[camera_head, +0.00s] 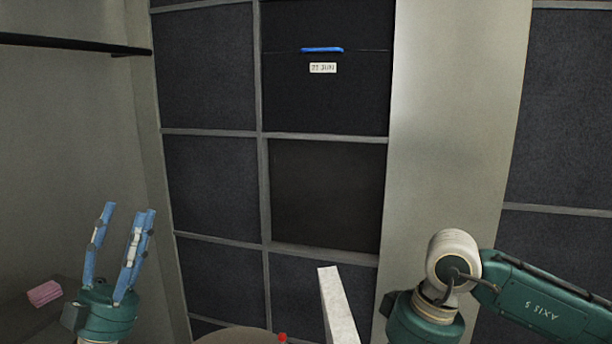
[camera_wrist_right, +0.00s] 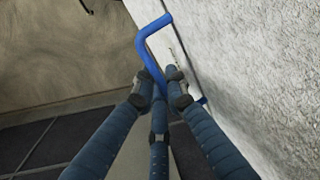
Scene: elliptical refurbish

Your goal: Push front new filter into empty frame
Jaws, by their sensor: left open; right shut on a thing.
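The new filter (camera_head: 338,305) is a pale slab seen nearly edge-on at the bottom centre of the head view. In the right wrist view its white, rough face (camera_wrist_right: 250,60) fills the right side. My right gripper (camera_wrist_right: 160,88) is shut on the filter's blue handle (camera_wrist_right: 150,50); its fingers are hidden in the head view. The empty frame (camera_head: 328,195) looks like a dark, recessed square in the wall grid, above and behind the filter, and the filter is apart from it. My left gripper (camera_head: 122,232) is open and empty at the lower left, fingers pointing up.
Dark filter panels (camera_head: 210,65) fill the neighbouring grid cells. A panel with a blue handle (camera_head: 322,50) and a label sits above the empty frame. A pale pillar (camera_head: 450,120) stands right of it. A pink stack (camera_head: 44,292) lies at the lower left.

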